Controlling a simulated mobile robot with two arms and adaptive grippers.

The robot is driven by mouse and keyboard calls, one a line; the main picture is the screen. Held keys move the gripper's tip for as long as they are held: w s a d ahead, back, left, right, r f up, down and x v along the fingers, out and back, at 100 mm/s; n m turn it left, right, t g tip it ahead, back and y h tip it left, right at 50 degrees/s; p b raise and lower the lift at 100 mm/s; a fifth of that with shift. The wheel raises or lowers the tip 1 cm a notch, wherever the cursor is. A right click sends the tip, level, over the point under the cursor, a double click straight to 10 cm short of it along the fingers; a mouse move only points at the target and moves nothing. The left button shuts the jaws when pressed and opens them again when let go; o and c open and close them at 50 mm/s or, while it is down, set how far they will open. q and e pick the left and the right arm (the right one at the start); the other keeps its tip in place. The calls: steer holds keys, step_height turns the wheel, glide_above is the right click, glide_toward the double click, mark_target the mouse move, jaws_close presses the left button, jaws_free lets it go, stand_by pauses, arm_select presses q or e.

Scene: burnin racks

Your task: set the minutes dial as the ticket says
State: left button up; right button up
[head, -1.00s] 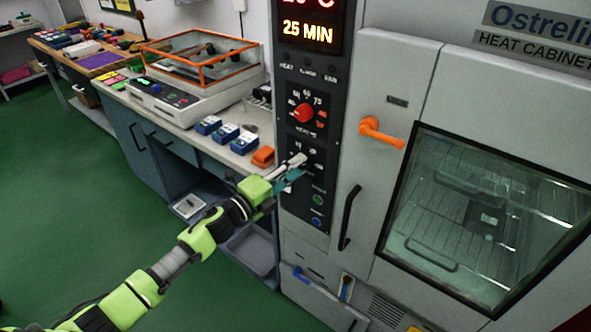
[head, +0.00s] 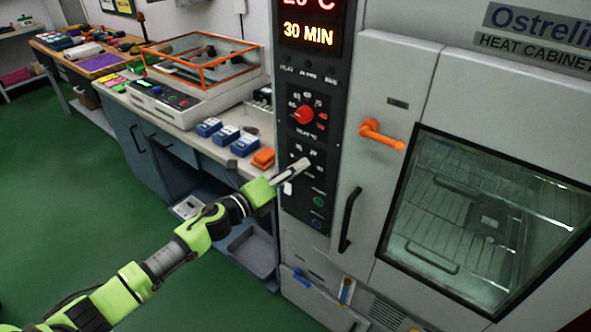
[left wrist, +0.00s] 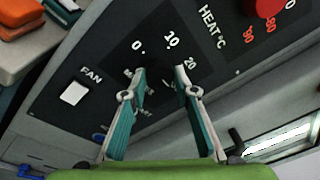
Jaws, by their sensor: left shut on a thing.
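The minutes dial (left wrist: 160,78) is a dark knob on the cabinet's black control panel (head: 287,145), with 0, 10 and 20 printed around it. In the head view my left gripper (head: 302,164) covers it. In the left wrist view the two fingers of the left gripper (left wrist: 161,84) stand on either side of the dial, shut on it. The dial's pointer is too dark to make out. The red display (head: 308,33) reads 30 MIN. No ticket that I can read shows. My right gripper is not in view.
The red heat dial (head: 303,114) sits above the minutes dial. A white FAN switch (left wrist: 74,93) is beside it. An orange handle (head: 382,135) and black door pull (head: 350,219) are to the right. The bench (head: 190,135) is to the left.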

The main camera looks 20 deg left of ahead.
arm_select(q)
steer(key=o, duration=1.1)
steer(key=v, duration=1.2)
